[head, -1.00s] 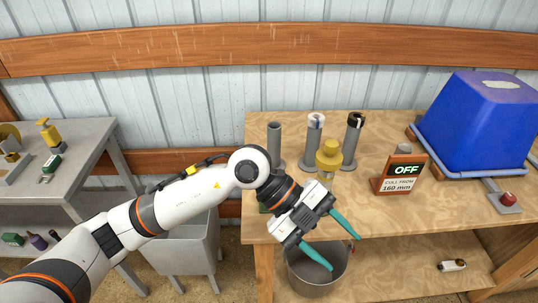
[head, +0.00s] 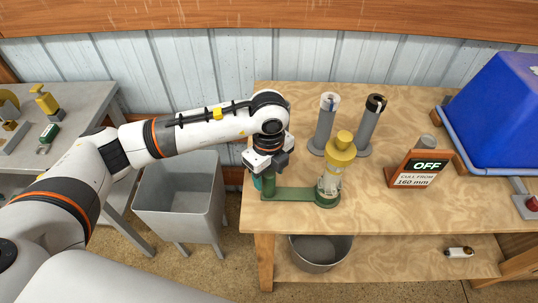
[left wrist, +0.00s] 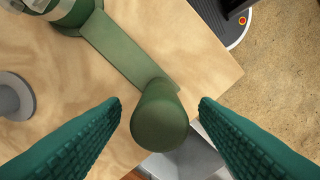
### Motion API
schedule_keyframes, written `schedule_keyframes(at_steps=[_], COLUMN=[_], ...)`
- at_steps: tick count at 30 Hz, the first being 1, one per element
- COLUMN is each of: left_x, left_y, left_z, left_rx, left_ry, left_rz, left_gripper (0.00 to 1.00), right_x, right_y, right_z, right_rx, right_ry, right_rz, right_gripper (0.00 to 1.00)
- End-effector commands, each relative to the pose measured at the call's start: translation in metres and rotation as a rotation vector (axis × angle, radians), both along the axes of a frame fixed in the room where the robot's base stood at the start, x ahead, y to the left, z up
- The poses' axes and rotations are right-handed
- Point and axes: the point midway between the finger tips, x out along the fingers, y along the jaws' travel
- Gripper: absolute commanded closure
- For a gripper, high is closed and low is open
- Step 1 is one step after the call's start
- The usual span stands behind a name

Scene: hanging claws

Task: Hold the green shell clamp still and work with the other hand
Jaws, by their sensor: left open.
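The green shell clamp stands near the table's front edge. Its flat green arm (head: 290,194) joins a green round post on the left to a green base under a clear cylinder with a yellow cap (head: 341,148). My left gripper (head: 263,181) points down at the green post, its teal fingers open. In the left wrist view, the post (left wrist: 160,124) lies between the two open fingers (left wrist: 160,104), with a visible gap on each side. The gripper hides part of the post in the head view. My right gripper is in neither current view.
Two grey tubes (head: 325,124) stand behind the clamp. An OFF sign (head: 416,168) and a blue tub (head: 505,120) are to the right. A grey bin (head: 180,205) stands left of the table and a metal bucket (head: 320,252) sits below. The table's front right is clear.

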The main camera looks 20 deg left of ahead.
Motion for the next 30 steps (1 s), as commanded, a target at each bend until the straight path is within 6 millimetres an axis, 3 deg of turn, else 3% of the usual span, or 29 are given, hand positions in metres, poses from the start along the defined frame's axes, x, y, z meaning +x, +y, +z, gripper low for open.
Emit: schedule_keyframes(at_steps=[9,21,30], left_x=[-0.001,0.0,0.0], left_y=[-0.001,-0.001,-0.001], left_z=[-0.042,-0.048,-0.048], left_rx=[-0.002,-0.003,-0.003], left_ry=[0.001,-0.001,-0.001], left_rz=[-0.002,-0.002,-0.002], left_gripper=[0.45,0.46,0.95], right_x=[0.021,0.014,0.013], right_y=[0.004,0.005,0.004], right_z=[0.01,0.01,0.01], right_rx=[0.007,0.007,0.006], right_ry=[-0.032,-0.022,-0.02], right_rz=[0.001,0.001,0.0], right_gripper=[0.64,0.64,0.64])
